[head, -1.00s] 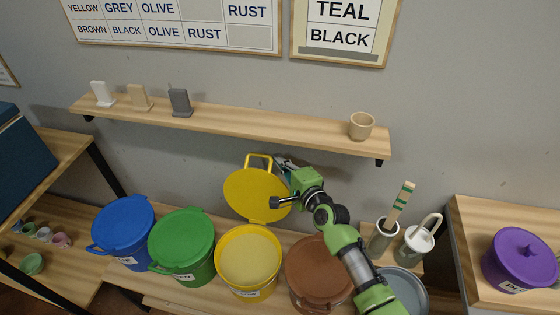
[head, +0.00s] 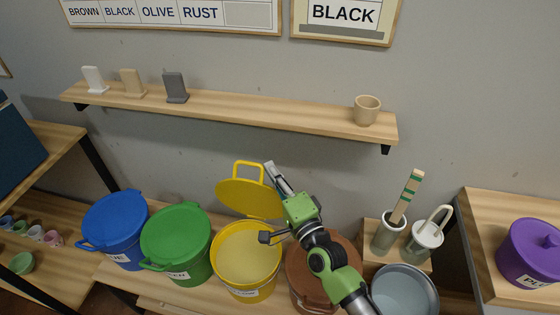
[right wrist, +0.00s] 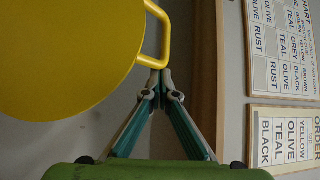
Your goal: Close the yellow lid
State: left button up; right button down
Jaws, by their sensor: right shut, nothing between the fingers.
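The yellow lid (head: 240,196) is open, standing tilted at the back rim of the yellow bucket (head: 252,288). Its loop handle (head: 250,163) is at the top. The bucket shows pale yellow contents. My right gripper (head: 270,167) is shut and empty, its tips pointing up behind the lid's right side, near the handle. In the right wrist view the lid (right wrist: 65,50) fills the upper left, and the fingertips (right wrist: 155,80) are just below the lower end of the handle; whether they touch it I cannot tell. My left gripper is not in view.
Closed green (head: 178,235) and blue (head: 115,222) buckets stand left of the yellow one. A brown bucket (head: 340,250) is to the right, partly behind my arm. A grey basin (head: 405,290) and pots stand further right. A wall shelf (head: 240,108) runs above.

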aim_at(266, 195)
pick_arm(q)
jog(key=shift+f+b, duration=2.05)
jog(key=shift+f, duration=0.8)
pick_arm(e)
jog(key=s+a+f, duration=0.2)
jog(key=s, duration=0.4)
jog(key=s+a+f+n+t+y, duration=0.1)
jog(key=s+a+f, duration=0.1)
jog(key=s, duration=0.5)
jog(key=shift+f+n, duration=0.3)
jog(key=shift+f, duration=0.35)
jog(key=shift+a, duration=0.1)
jog(key=v, duration=1.2)
jog(key=shift+f, duration=0.2)
